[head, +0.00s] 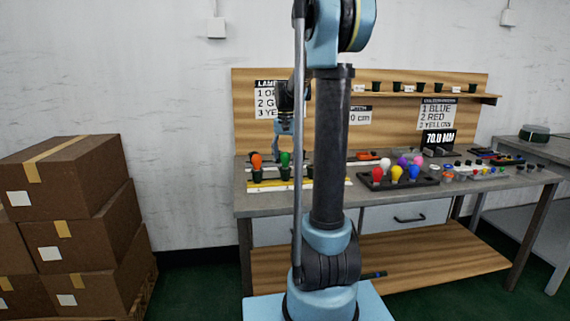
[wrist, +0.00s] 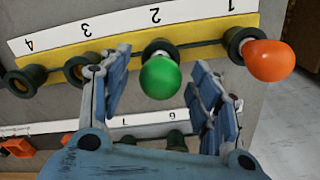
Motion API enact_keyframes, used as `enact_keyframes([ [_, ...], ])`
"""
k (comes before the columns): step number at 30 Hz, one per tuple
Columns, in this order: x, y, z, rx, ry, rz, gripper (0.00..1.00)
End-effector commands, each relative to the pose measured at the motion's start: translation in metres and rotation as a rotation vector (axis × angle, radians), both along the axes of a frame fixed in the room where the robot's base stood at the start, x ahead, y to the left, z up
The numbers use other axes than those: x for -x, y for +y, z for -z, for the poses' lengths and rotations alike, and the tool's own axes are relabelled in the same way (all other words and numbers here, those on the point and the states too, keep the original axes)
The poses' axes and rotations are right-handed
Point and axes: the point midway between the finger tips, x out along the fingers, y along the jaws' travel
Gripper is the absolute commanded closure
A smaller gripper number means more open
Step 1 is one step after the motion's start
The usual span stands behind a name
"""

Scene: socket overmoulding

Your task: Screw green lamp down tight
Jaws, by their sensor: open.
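The green lamp (wrist: 160,77) stands in the socket at number 2 on the yellow strip (wrist: 110,52), and a little of the dark socket shows behind it. It also shows in the head view (head: 285,158), upright in the row of sockets. My gripper (head: 288,130) points down just above the green lamp there. In the wrist view, the two blue fingers of my gripper (wrist: 160,72) are apart, one on each side of the green lamp, with a gap to it on both sides. I cannot tell whether the fingertips reach down to the bulb's height.
An orange lamp (wrist: 272,61) sits in socket 1, close to the right finger. Sockets 3 (wrist: 80,68) and 4 (wrist: 25,80) are empty. A dark tray (head: 427,181) with coloured lamps is further right on the workbench (head: 280,205). Boxes (head: 75,175) are stacked at left.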

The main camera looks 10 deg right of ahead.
Motion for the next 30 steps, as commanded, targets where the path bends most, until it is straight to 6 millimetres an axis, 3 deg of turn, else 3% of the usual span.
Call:
enact_keyframes([
  [15, 0.0, 0.0, 0.0, 0.0, 0.0, -0.379, 0.43],
  [30, -0.0001, 0.0006, -0.001, 0.0, 0.0, -0.401, 0.43],
])
